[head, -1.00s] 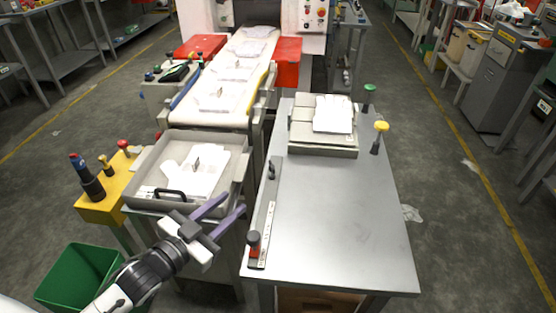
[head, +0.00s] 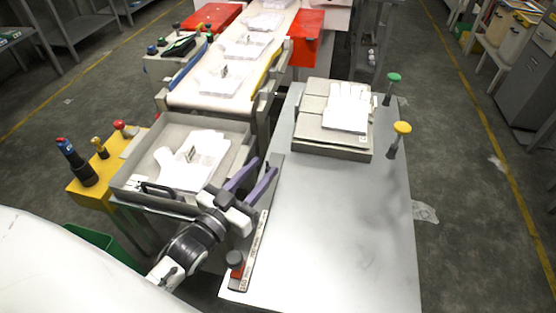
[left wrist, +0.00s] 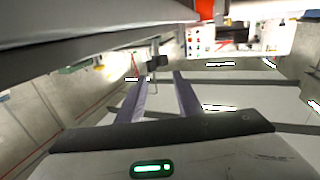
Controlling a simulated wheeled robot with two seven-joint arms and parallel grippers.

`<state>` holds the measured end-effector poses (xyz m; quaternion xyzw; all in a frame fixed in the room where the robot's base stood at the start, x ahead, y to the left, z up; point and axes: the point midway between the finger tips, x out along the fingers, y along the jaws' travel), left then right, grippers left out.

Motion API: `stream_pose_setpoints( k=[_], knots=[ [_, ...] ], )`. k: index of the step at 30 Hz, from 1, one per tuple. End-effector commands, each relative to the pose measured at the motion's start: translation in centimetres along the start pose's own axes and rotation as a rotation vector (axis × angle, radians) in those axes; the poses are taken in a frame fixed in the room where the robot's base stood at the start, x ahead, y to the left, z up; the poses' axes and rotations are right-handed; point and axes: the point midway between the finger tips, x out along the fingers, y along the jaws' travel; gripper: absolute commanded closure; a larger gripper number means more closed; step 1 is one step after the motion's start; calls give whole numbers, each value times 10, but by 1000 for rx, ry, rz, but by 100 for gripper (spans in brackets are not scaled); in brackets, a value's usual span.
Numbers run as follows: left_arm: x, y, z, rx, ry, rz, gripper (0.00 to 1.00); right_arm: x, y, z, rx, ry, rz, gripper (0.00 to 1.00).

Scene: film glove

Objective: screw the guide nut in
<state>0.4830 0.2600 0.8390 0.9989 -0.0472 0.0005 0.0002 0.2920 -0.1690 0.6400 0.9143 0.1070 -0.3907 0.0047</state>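A guide bar (head: 258,232) lies along the left edge of the grey table. A dark round knob with a red base (head: 236,262) stands at its near end; I cannot tell whether this is the guide nut. My left gripper (head: 264,166) has its two purple fingers apart, over the far part of the bar. The fingers hide that end of the bar in the head view. In the left wrist view the fingers (left wrist: 159,77) are also apart, with a small dark upright piece (left wrist: 153,63) showing beyond and between their tips. My right gripper is not in view.
A tray (head: 240,131) of white gloves stands left of the table, below a conveyor (head: 190,98). A beige block (head: 310,143) with a glove sits at the table's back. Green (head: 393,78) and yellow (head: 402,128) knobs stand by its right edge. The table's middle (head: 330,220) is clear.

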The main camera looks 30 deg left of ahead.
Motion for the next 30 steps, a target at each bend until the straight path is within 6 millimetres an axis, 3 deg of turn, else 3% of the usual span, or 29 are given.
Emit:
stream_pose_setpoints(
  k=[4, 9, 15, 28, 30],
  knots=[
    [1, 0, 37, -1, -2, -1, 68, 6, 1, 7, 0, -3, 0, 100],
    [38, 0, 30, 0, 5, 0, 68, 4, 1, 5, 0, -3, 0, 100],
    [66, 0, 31, 0, 2, 0, 68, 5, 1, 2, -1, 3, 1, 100],
    [75, 0, 31, 0, 0, 0, 68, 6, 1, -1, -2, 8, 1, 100],
    [75, 0, 31, 0, 0, 0, 78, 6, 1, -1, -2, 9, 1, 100]
  ],
)
